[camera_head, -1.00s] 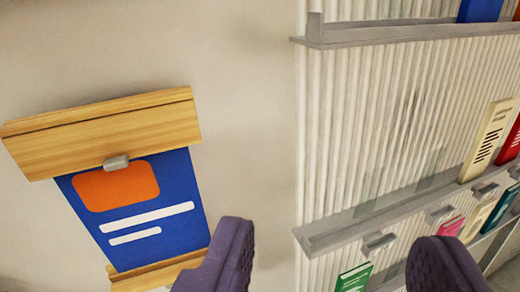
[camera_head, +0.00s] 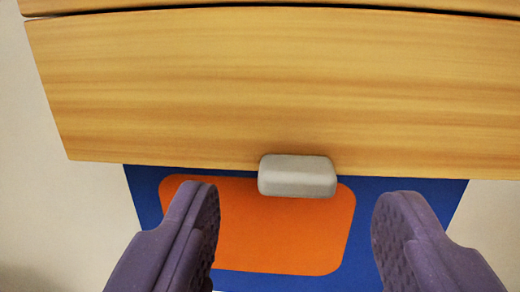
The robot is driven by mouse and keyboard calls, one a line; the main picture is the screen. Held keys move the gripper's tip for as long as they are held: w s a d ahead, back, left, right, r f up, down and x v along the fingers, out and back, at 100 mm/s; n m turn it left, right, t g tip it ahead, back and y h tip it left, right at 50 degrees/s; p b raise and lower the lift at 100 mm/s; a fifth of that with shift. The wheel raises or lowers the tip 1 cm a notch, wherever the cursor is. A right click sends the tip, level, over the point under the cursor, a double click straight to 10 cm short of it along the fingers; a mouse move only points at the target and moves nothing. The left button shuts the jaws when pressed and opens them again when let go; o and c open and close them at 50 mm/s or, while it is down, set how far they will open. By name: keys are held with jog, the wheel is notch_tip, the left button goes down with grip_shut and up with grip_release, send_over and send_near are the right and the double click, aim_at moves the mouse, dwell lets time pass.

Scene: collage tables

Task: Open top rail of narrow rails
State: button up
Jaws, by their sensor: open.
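The narrow rails' top rail (camera_head: 270,85) is a broad light-wood bar that fills the upper part of the view. A grey rounded handle (camera_head: 297,176) sits at its lower edge, near the middle. Below the rail hangs a blue poster (camera_head: 145,195) with an orange rounded patch (camera_head: 285,235). My gripper (camera_head: 297,195) is open, with one purple padded finger on each side and nothing between them in contact. The handle lies between the fingertips in the picture, just beyond them, and the fingers look apart from it. The lower rail is out of view.
A thin wooden strip (camera_head: 260,8) runs along the top edge, separated from the rail by a dark gap. Pale wall (camera_head: 60,210) shows at the left and a little at the lower right. No loose objects stand near the fingers.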

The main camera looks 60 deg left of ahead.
jog(key=shift+x, duration=1.1)
jog(key=shift+r, duration=0.1)
grip_shut()
jog(key=shift+d+r, duration=0.1)
